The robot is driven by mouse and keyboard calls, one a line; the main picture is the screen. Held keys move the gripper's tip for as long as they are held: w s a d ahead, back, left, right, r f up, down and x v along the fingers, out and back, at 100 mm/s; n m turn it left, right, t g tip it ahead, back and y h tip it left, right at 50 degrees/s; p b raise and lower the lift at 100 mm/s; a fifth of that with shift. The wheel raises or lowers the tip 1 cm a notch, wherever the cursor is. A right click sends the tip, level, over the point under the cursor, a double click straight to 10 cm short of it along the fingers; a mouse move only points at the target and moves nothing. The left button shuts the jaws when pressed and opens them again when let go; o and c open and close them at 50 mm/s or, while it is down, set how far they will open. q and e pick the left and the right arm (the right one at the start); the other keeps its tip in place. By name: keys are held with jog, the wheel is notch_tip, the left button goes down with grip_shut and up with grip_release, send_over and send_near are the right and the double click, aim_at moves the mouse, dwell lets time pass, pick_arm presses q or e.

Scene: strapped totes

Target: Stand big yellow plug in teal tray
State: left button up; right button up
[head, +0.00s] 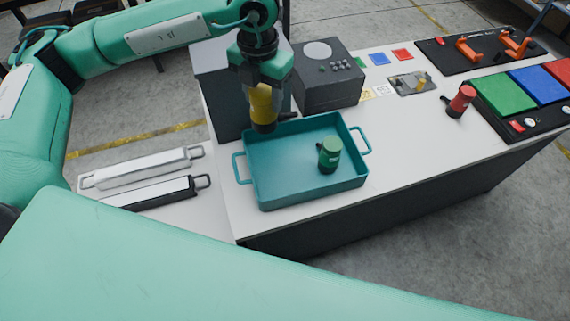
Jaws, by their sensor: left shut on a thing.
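My left gripper (262,82) comes down from above, shut on the big yellow plug (262,103). The plug is upright, with a dark lower end and a dark stub pointing right. It shows over the far left corner of the teal tray (303,199). I cannot tell how high it is above the rim. A green plug (329,154) stands upright in the tray's right half. The left part of the tray floor is bare. My right gripper is not in view.
A dark grey box (329,78) with buttons stands behind the tray. A red plug (461,101) stands to the right, near green, blue and red pads (505,97). Two handled bars (142,168) lie left of the tray. White table is clear right of the tray.

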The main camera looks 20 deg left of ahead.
aim_at(266, 125)
pick_arm(q)
jog(key=shift+s+f, duration=0.1)
jog(key=shift+f, duration=0.3)
notch_tip(266, 125, down, 8)
jog(key=p, duration=0.3)
jog(key=shift+d+f, duration=0.1)
notch_tip(266, 125, down, 11)
jog(key=p, duration=0.2)
jog(key=shift+p, duration=0.4)
jog(key=shift+f, duration=0.15)
jog(key=o, duration=1.2)
jog(key=shift+c, duration=0.2)
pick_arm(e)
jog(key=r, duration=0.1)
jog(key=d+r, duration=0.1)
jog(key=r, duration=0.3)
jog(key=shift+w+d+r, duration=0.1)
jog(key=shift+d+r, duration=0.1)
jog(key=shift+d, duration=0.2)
